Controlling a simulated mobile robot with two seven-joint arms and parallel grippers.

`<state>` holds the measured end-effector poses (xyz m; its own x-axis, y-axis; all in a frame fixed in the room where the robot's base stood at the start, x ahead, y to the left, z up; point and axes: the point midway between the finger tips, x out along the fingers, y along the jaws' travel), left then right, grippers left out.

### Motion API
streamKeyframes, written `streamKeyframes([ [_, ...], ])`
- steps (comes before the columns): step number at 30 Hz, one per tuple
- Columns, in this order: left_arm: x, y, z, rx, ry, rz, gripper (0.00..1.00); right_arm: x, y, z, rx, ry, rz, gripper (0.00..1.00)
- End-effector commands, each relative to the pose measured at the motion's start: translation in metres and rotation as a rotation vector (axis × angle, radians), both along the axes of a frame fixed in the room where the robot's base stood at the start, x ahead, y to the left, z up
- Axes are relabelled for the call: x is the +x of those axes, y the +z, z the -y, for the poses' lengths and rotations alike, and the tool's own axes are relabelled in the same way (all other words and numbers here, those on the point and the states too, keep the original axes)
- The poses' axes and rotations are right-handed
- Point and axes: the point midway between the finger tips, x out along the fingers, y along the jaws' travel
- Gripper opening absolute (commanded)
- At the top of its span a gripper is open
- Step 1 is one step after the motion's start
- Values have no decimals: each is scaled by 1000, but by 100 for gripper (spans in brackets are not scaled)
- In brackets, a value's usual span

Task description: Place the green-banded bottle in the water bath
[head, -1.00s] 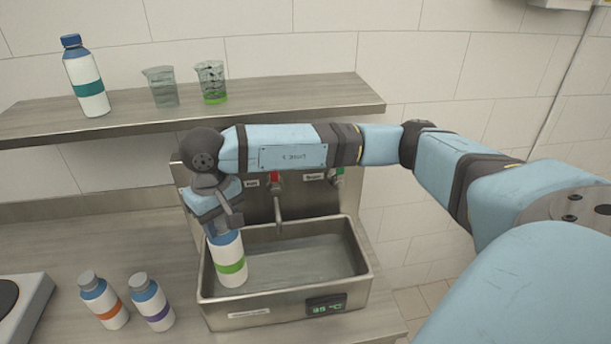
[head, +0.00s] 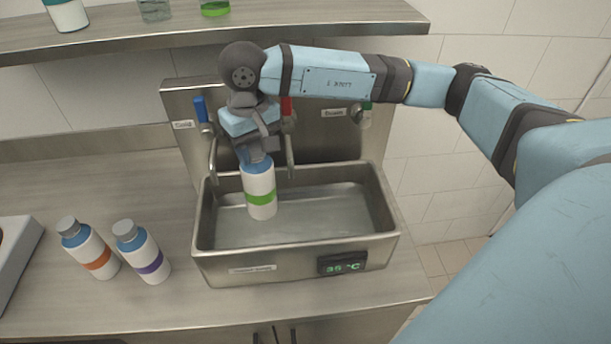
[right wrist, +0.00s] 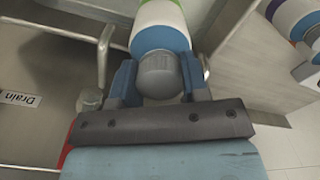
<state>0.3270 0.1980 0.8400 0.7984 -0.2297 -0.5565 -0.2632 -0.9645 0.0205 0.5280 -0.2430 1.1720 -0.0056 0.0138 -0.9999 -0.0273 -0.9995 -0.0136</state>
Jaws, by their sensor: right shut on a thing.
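The green-banded bottle (head: 260,186) is white with a blue shoulder and hangs upright from my right gripper (head: 255,157). It is over or inside the left part of the water bath (head: 225,262), a steel basin with a 35 °C display; I cannot tell whether its base touches the bottom. In the right wrist view, the gripper (right wrist: 158,85) is shut around the bottle's grey cap (right wrist: 160,75), with the blue shoulder and green band (right wrist: 168,3) beyond. My left gripper is not in view.
An orange-banded bottle (head: 97,262) and a purple-banded bottle (head: 148,262) stand on the counter left of the bath. Taps and a steel back panel (head: 325,140) stand behind it. A shelf (head: 300,22) above holds a teal-banded bottle (head: 66,14) and two beakers.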

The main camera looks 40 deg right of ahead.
Motion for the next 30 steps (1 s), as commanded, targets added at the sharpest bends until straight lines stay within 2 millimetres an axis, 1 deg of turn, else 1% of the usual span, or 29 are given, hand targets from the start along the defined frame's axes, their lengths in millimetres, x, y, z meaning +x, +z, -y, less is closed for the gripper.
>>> streamKeyframes([
  [1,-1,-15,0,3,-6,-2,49,-4,5,2,5,-9,8,0],
  [2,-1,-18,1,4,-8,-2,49,-7,12,2,7,-14,8,0],
  [4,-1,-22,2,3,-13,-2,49,-17,32,4,11,-28,7,0],
  [6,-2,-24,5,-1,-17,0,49,-28,54,7,11,-40,7,0],
  [10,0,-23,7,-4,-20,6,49,-51,92,13,4,-56,7,0],
  [13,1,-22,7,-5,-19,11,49,-65,111,17,-5,-64,8,0],
  [16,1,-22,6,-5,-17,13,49,-74,121,20,-11,-69,8,0],
  [18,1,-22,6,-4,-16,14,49,-77,120,20,-14,-70,6,0],
  [20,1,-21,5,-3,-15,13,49,-79,114,21,-16,-71,4,0],
  [23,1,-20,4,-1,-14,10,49,-79,93,22,-16,-73,1,0],
  [30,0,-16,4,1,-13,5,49,-79,32,21,-15,-72,0,0],
])
